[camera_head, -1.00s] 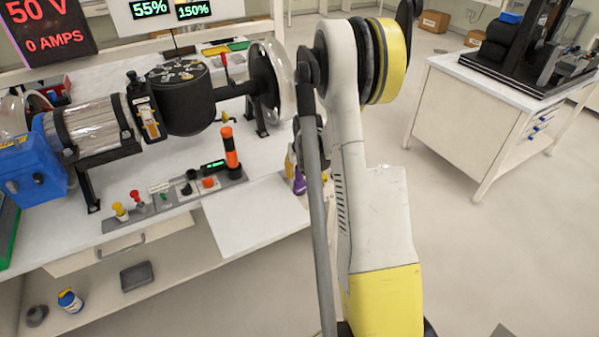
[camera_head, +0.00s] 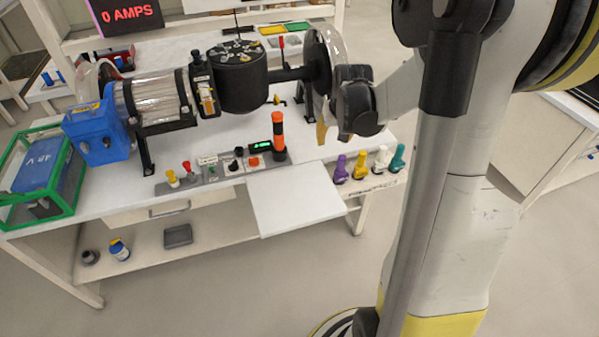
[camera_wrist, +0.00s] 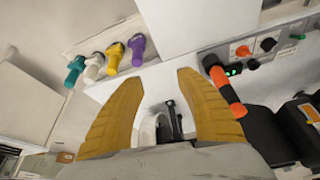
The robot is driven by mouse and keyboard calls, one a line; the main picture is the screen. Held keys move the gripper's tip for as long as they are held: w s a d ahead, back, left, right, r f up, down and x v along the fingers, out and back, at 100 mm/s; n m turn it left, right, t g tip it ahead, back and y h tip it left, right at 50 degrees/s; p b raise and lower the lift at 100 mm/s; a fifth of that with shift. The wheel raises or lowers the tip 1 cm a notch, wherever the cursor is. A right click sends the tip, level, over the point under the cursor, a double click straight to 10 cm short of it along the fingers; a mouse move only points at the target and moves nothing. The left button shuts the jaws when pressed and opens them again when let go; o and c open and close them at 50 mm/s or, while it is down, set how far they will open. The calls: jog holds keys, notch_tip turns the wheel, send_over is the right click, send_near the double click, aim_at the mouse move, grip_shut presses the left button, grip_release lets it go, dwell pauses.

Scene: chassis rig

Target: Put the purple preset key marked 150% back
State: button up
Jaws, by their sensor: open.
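The purple key (camera_head: 341,168) stands at the left end of a row of coloured keys on a small white shelf (camera_head: 375,184) at the bench's right end. It also shows in the wrist view (camera_wrist: 137,48), with its row at upper left. Any 150% mark on it is too small to read. My gripper (camera_head: 321,133) is above the bench, left of and higher than the keys, partly hidden by my wrist. In the wrist view its yellow fingers (camera_wrist: 158,82) are spread apart with nothing between them.
Yellow (camera_head: 361,165), white (camera_head: 382,157) and teal (camera_head: 397,158) keys stand beside the purple one. An orange-and-black upright piece (camera_head: 278,135) stands by a green display on the control strip. A bare white panel (camera_head: 295,200) juts from the bench front. The motor rig (camera_head: 238,75) stands behind.

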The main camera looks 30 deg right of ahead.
jog(key=s+a+r+n+t, duration=0.1)
jog(key=s+a+r, duration=0.25)
jog(key=a, duration=0.35)
jog(key=s+a+r+n, duration=0.1)
jog(key=s+a+r, duration=0.1)
jog(key=a+r, duration=0.4)
jog(key=s+a+r+n+t+y, duration=0.1)
jog(key=s+a+n+t, duration=0.1)
jog(key=s+a, duration=0.8)
jog(key=a, duration=0.3)
jog(key=shift+s+n+y, duration=0.35)
jog(key=shift+n+y, duration=0.05)
